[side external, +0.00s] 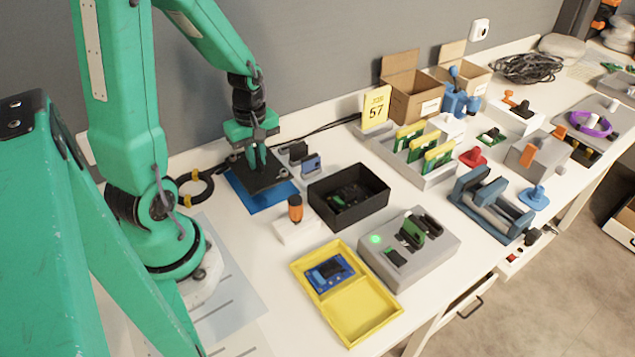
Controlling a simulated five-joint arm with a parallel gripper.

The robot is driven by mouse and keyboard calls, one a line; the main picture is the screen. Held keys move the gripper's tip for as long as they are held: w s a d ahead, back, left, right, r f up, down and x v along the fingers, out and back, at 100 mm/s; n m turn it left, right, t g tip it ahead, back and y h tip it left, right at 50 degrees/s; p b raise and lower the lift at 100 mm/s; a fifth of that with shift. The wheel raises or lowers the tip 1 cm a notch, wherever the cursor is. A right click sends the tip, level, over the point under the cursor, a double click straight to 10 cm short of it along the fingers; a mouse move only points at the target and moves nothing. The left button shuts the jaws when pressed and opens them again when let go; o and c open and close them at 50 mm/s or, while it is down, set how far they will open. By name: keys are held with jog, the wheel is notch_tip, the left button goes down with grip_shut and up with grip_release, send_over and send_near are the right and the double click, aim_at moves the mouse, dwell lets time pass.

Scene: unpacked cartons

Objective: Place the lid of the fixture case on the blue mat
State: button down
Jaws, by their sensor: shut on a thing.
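The blue mat (268,204) lies on the bench left of centre. The fixture case (346,206) is an open black box to its right, with dark parts inside. Its lid (272,182) is a flat black plate over the mat, covering most of it. My gripper (257,160) points down and is shut on the lid. The blue mat shows along the lid's near and left edges. I cannot tell from this view whether the lid touches the mat or hangs just above it.
Dark and blue connectors (308,164) stand close right of the mat. An orange-topped tool (295,209) stands in a white block nearer. A yellow tray (368,312) and grey test fixture (408,262) are in front. A black cable coil (196,187) lies left.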

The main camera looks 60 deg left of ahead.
aim_at(258, 167)
jog(key=shift+f, duration=1.6)
jog(key=shift+f, duration=0.15)
jog(key=c, duration=1.5)
grip_release()
jog(key=shift+o, duration=0.2)
jog(key=shift+r, duration=6.2)
